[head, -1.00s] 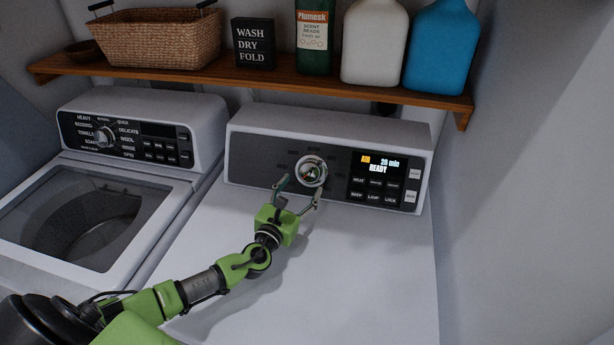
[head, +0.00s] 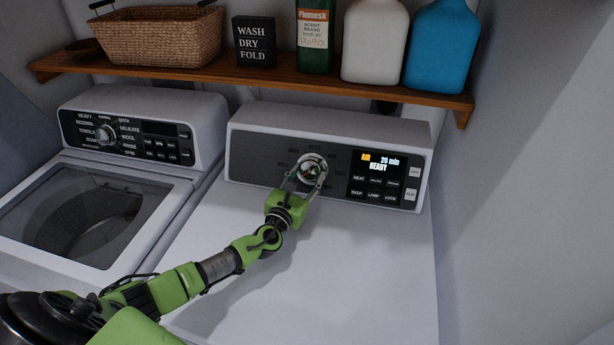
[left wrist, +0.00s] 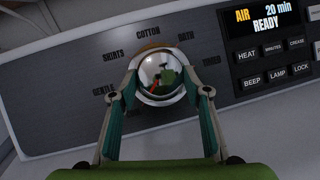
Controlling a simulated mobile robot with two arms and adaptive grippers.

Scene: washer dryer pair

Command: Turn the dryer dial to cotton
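The dryer dial (head: 313,171) is a round shiny silver knob on the dark panel of the right-hand machine. It also shows in the left wrist view (left wrist: 163,75), with a red mark on its face. Labels around it include the COTTON label (left wrist: 148,32) above it, with SHIRTS and GENTLE to the left. My left gripper (head: 311,176) has one finger on each side of the dial, and its fingertips appear to press on the rim. The dryer display (left wrist: 264,17) reads AIR, 20 min, READY. My right gripper is in neither view.
The washer (head: 106,215) stands to the left with its own dial. A wooden shelf (head: 270,81) above holds a basket, a sign and several bottles. The dryer's white top (head: 360,270) is clear apart from my arm. A wall is close on the right.

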